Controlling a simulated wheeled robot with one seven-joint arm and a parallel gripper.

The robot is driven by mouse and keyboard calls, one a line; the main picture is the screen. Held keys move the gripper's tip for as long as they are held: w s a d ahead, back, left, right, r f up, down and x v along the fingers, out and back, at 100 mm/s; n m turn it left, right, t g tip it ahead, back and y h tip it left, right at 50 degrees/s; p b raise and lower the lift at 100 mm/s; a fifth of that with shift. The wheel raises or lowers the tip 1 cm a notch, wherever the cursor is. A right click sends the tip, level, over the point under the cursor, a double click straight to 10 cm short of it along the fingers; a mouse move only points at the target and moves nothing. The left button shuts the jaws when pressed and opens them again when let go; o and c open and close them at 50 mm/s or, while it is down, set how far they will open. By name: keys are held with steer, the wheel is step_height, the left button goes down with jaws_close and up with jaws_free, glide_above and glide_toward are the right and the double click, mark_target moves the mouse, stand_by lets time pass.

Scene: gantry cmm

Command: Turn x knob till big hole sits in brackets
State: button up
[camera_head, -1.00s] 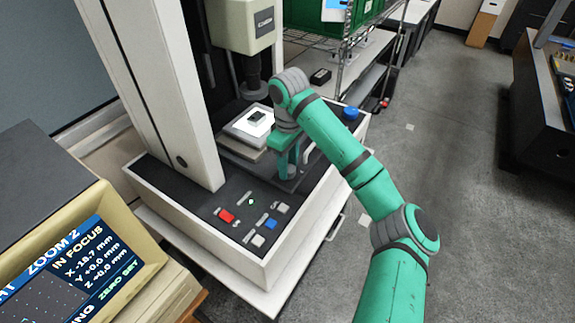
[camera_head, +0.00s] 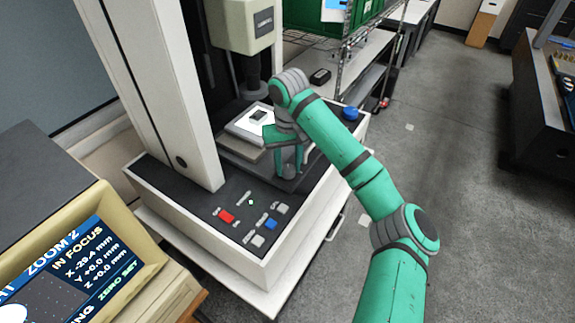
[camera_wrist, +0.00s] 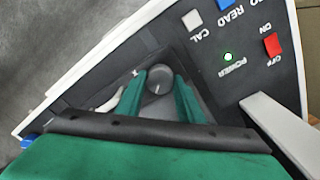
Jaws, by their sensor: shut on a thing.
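My gripper (camera_wrist: 158,92) is shut on the round grey X knob (camera_wrist: 159,75), with one green finger on each side of it in the wrist view. In the head view my gripper (camera_head: 287,160) points down at the knob (camera_head: 290,171) at the machine's front right. The screen (camera_head: 75,275) at lower left reads IN FOCUS, ZOOM 2, X about -29.4 mm, Y +0.0 and Z +0.0. A bright round hole (camera_head: 13,313) shows at the screen's lower left, cut by the picture edge. No brackets are visible. A small dark part (camera_head: 258,114) lies on the lit stage (camera_head: 240,130).
The panel has a red switch (camera_head: 226,216), a blue READ button (camera_head: 271,224), white buttons and a green power light (camera_wrist: 228,57). The machine's pale column (camera_head: 170,100) stands left of my gripper. A blue knob (camera_head: 351,114) is at the right rear.

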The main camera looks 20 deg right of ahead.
mark_target(288, 169)
steer(key=shift+s, duration=0.1)
stand_by(0.3)
steer(key=o, duration=1.1)
steer(key=shift+r, duration=0.1)
step_height(288, 169, up, 11)
steer(key=shift+f, duration=0.15)
